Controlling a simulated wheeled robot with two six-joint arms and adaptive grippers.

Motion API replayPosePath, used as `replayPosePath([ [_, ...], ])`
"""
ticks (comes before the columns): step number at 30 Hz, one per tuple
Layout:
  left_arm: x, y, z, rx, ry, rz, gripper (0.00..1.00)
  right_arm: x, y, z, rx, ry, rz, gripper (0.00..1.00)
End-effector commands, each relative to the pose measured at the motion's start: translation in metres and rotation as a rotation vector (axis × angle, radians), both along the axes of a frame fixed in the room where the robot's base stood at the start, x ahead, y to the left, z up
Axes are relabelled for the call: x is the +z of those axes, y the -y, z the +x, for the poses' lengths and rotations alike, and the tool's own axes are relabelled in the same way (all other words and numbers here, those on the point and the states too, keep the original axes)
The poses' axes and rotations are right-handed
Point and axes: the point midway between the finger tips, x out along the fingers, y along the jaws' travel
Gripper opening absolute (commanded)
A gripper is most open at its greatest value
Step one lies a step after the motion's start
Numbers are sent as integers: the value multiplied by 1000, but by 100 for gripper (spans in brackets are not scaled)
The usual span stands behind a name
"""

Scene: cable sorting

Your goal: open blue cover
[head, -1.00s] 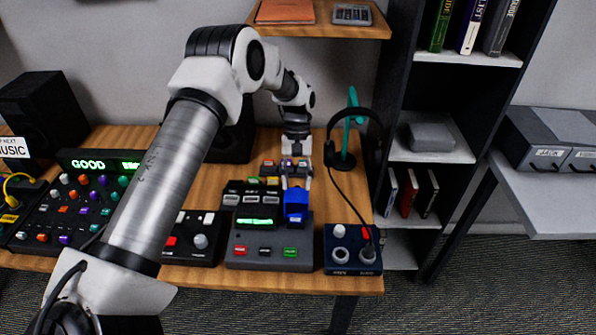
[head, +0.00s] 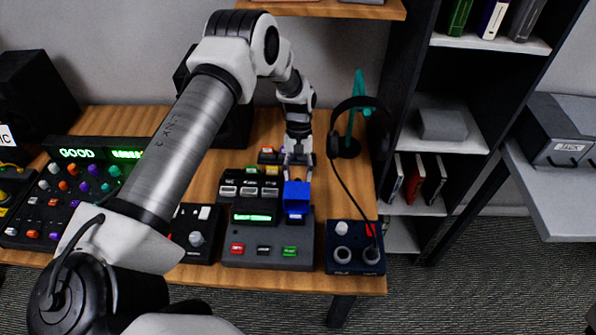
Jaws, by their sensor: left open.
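The blue cover (head: 296,196) is on the upper right part of the grey console (head: 268,258) on the desk. It shows a brighter upper face and a darker blue part below it. I cannot tell how far it is tilted. My left gripper (head: 297,177) is open, pointing down just behind the cover's far edge. The fingertips are small in this view, and whether they touch the cover is unclear. My right gripper is not in view.
A headset (head: 360,115) hangs on a teal stand right of my gripper. A blue box with knobs (head: 355,262) stands right of the console. A small knob box (head: 196,240) and a large mixer (head: 75,205) are to the left. A black shelf (head: 440,150) borders the desk's right.

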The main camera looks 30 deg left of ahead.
Motion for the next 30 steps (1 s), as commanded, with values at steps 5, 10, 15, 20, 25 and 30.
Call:
replayPosePath([
  [5,0,0,0,0,0,0,43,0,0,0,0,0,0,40],
  [10,0,0,0,0,0,0,0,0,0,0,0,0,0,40],
  [15,3,0,0,0,1,1,0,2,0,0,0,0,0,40],
  [20,13,3,-4,0,0,0,0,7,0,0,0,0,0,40],
  [25,18,4,-6,1,-1,0,0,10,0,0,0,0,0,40],
  [30,18,4,-6,0,-3,-2,29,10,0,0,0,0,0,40],
])
